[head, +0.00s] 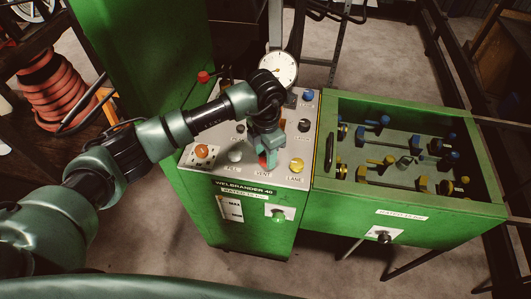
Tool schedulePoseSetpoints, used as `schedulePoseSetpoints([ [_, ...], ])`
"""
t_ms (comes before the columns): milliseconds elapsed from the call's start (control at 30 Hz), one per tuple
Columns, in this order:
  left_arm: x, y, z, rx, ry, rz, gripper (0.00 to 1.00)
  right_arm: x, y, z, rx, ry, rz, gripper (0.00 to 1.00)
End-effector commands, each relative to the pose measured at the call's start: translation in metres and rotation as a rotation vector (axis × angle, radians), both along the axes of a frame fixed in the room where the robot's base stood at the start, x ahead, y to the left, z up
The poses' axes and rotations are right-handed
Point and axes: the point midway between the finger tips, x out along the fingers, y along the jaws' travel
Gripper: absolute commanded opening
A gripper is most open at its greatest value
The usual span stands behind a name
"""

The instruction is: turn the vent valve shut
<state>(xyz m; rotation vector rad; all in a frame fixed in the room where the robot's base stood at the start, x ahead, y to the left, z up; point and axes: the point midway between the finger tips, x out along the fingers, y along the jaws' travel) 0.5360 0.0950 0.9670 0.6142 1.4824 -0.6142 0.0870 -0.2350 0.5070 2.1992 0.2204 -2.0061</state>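The vent valve is a red knob (263,161) above the "VENT" label on the sloped grey panel of the green machine. Only a small part of it shows below my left gripper. My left gripper (266,151) points down over this knob, with its fingers at or around it. The wrist and the small picture hide the finger gap, so I cannot tell whether they grip. My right gripper is not in view.
Other knobs crowd the control panel (222,168): orange (202,151), white (235,156), yellow (296,165), black (304,125) and blue (308,95). A round gauge (279,68) stands behind. A green tray (408,205) with several fittings adjoins at right.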

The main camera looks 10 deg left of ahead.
Motion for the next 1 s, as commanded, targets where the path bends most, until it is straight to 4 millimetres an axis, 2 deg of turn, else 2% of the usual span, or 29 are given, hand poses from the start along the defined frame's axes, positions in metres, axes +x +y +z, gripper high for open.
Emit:
schedulePoseSetpoints([
  [33, 0.000, 0.000, 0.000, 0.000, 0.000, 0.000, 0.22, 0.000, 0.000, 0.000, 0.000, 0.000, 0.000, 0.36],
  [100, 0.000, 0.000, 0.000, 0.000, 0.000, 0.000, 0.03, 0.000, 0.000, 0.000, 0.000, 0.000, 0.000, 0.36],
  [133, 0.000, 0.000, 0.000, 0.000, 0.000, 0.000, 0.00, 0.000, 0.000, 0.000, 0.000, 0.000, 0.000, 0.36],
  [567, 0.001, 0.001, -0.001, 0.001, -0.002, 0.089, 0.00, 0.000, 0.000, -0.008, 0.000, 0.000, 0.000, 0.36],
  [1000, 0.001, 0.000, -0.001, -0.001, -0.004, 0.460, 0.00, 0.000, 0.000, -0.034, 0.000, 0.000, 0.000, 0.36],
])
